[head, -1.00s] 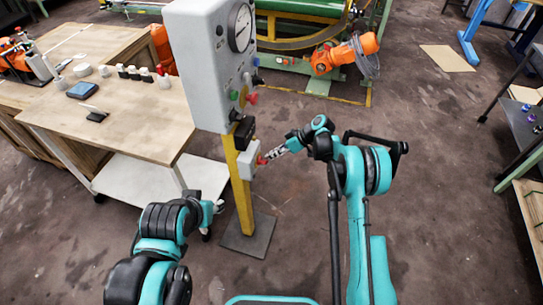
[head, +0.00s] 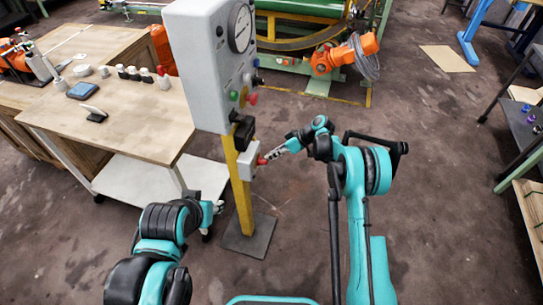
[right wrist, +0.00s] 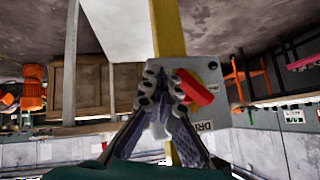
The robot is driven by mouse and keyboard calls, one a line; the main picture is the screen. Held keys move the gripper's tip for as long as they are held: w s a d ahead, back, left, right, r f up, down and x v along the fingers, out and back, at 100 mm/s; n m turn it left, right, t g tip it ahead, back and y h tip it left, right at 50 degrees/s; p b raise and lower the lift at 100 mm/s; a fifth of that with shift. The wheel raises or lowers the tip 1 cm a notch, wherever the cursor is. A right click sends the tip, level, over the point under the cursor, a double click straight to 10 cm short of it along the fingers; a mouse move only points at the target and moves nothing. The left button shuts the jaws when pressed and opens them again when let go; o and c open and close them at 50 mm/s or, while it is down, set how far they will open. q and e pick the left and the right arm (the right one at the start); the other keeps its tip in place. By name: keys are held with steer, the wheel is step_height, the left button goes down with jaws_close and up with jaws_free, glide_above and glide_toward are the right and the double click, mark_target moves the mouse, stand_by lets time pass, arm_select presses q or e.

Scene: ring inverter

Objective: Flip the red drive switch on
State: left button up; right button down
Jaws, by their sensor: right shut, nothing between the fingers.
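The red drive switch (head: 261,161) sticks out from the right face of a small light grey box (head: 250,163) on the yellow post. In the right wrist view the red switch lever (right wrist: 200,88) lies slanted on the box face (right wrist: 215,110), beside lettering that is partly hidden. My right gripper (head: 268,156) is shut and empty, with its fingertips right at the switch. In the wrist view its fingertips (right wrist: 165,78) are just left of the lever; I cannot tell whether they touch it. My left gripper (head: 217,207) is low, left of the post, its fingers too small to read.
A large grey control cabinet (head: 208,65) with a gauge, green and red buttons sits atop the yellow post (head: 239,188), above the switch box. A wooden workbench (head: 110,115) with small items stands left.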

stand_by(0.4)
arm_select(q)
steer(key=shift+w, duration=0.25)
arm_select(e)
steer(key=shift+s+a+r, duration=0.2)
steer(key=shift+s+a, duration=0.05)
steer(key=shift+s, duration=0.4)
steer(key=shift+r, duration=0.1)
